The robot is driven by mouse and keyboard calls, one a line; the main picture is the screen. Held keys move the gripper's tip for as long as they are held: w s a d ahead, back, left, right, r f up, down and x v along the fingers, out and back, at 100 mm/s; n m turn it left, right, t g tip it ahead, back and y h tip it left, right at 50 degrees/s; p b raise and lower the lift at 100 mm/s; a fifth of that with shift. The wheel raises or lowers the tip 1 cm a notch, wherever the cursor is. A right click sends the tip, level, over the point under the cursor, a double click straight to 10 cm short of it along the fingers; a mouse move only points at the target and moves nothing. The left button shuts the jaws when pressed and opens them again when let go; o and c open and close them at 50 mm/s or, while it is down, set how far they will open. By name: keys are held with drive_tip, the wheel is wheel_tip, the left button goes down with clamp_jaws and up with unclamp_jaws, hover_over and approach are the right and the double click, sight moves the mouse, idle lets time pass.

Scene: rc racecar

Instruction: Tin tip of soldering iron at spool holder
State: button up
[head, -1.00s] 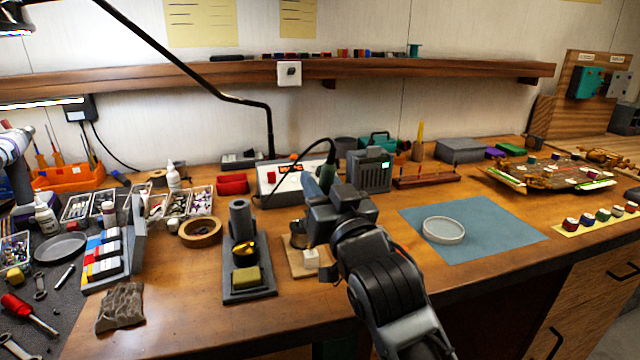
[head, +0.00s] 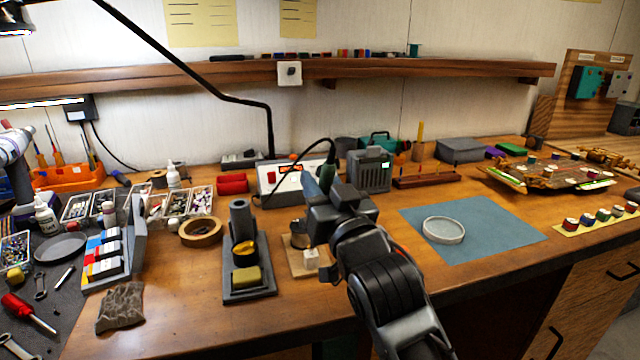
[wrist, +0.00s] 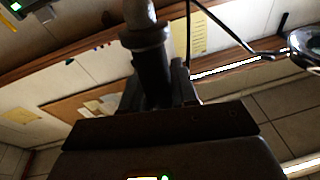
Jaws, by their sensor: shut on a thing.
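My gripper (head: 324,198) is shut on the soldering iron (head: 312,189), whose blue-grey handle shows at the jaws. In the wrist view, the iron (wrist: 150,50) stands between the fingers of my gripper (wrist: 155,88). The iron's metal tip cannot be made out in the head view. The spool holder (head: 294,266) is a small tan wooden base with a dark spool (head: 298,240) and a white block (head: 311,258). It lies just left of and below my gripper, which partly covers its right side. I cannot tell whether the tip touches the solder.
The iron stand (head: 262,292) with yellow sponge and brass wool is left of the holder. A soldering station (head: 280,180) with its black cable and a grey fume extractor (head: 369,172) stand behind. A blue mat (head: 500,235) with a round dish (head: 443,230) is to the right.

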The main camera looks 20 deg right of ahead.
drive_tip(key=shift+r, duration=0.1)
drive_tip(key=shift+r+p, duration=2.4)
drive_tip(key=shift+r, duration=0.6)
drive_tip(key=shift+s+f, duration=0.1)
